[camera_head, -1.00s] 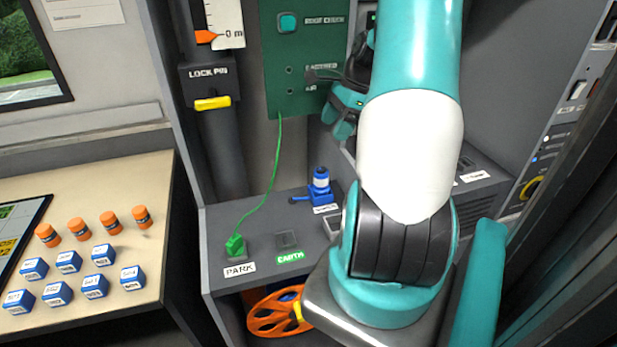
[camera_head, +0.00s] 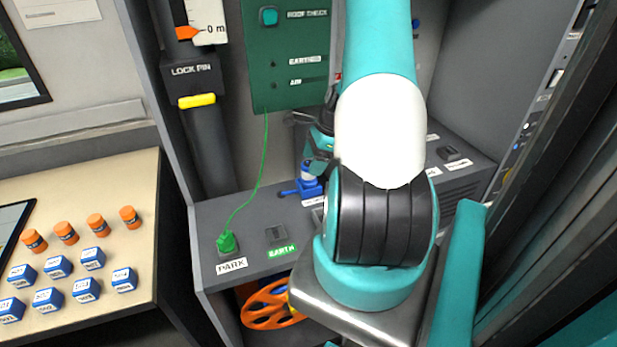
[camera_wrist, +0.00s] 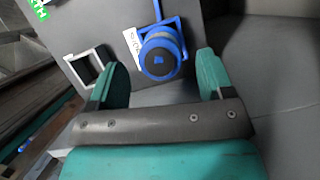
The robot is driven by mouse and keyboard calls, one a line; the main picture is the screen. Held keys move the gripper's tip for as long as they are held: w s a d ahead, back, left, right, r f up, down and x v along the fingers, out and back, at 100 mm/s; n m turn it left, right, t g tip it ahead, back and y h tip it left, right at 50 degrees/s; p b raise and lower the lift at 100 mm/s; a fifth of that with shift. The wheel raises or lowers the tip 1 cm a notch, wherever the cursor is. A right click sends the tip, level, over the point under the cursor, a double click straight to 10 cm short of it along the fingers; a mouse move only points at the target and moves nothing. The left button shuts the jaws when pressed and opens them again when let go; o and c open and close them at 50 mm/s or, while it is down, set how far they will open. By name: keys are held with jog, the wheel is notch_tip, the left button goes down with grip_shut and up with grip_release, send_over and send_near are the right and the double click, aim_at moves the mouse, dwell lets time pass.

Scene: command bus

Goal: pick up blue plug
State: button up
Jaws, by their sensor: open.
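My gripper (camera_wrist: 161,72) is open and empty, with one teal finger to each side of the plug in that view. In the head view my gripper (camera_head: 321,146) is just above the plug, partly hidden by my arm. I cannot tell the exact gap between them.
A green plug (camera_head: 227,242) with a thin cable sits at the PARK label. The EARTH socket (camera_head: 275,235) is empty. An orange reel (camera_head: 270,308) is under the bench. A desk (camera_head: 130,235) at left holds orange cylinders and blue boxes. A dark wall panel stands close at right.

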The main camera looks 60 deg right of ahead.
aim_at(309, 177)
jog(key=x, duration=0.4)
jog(key=shift+f+p, duration=0.15)
jog(key=shift+p, duration=0.2)
jog(key=c, duration=1.1)
